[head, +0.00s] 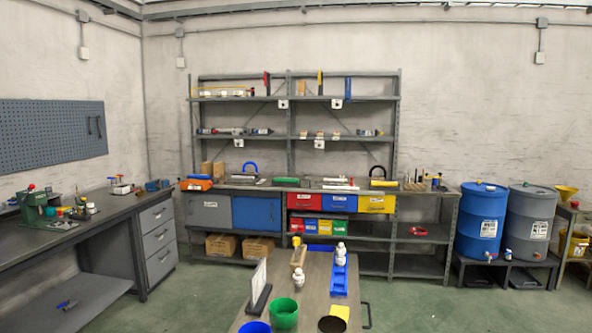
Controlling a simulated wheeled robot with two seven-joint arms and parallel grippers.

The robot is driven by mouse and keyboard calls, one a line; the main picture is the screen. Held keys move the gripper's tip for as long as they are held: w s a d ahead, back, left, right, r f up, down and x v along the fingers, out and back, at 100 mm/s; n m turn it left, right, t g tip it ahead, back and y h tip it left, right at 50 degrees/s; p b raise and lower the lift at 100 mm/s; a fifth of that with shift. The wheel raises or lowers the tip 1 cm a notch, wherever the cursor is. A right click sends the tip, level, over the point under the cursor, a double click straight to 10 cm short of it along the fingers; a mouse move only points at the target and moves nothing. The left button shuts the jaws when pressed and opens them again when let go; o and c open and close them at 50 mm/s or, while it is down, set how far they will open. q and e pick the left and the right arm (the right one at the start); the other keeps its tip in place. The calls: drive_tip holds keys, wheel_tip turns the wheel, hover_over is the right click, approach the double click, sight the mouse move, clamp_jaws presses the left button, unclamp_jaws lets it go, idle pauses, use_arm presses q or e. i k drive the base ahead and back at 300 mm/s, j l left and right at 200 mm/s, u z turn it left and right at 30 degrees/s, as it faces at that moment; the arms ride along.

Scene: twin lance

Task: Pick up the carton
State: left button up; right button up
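Two brown cardboard cartons sit side by side on the low shelf under the long back bench, below the grey and blue cabinet doors: a left carton (221,245) and a right carton (258,248). Two smaller tan boxes (206,168) stand upright on the bench top at its left end. I cannot tell which of these is the task's carton. Neither of my grippers is in view.
A narrow table (265,322) in front holds a green cup (284,313), a blue cup (255,327), a dark round container (332,324), a sign stand (259,287) and a blue rack (340,275). Green floor (195,290) is clear left of it. Drums stand at right.

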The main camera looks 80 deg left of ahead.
sight(207, 168)
drive_tip(key=u, duration=3.4)
drive_tip(key=i+j+u, duration=0.45)
drive_tip(key=i+u, duration=0.25)
drive_tip(key=i+j+u, duration=0.3)
drive_tip(key=i, duration=0.2)
drive_tip(key=i+u, duration=0.3)
drive_tip(key=i, duration=0.15)
drive_tip(key=i+l+z, duration=0.1)
drive_tip(key=i+z, duration=0.65)
drive_tip(key=z, duration=0.15)
drive_tip(key=i+j+z, duration=0.15)
drive_tip(key=i+z, duration=0.3)
drive_tip(key=i+l+z, duration=0.2)
drive_tip(key=i+z, duration=0.2)
drive_tip(key=i, duration=0.45)
drive_tip(key=i+z, duration=0.4)
drive_tip(key=i, duration=0.5)
drive_tip(key=i+u, duration=0.2)
drive_tip(key=i, duration=0.45)
drive_tip(key=i+u, duration=0.25)
drive_tip(key=i, duration=0.35)
drive_tip(key=i+l+u, duration=0.2)
drive_tip(key=i, duration=0.45)
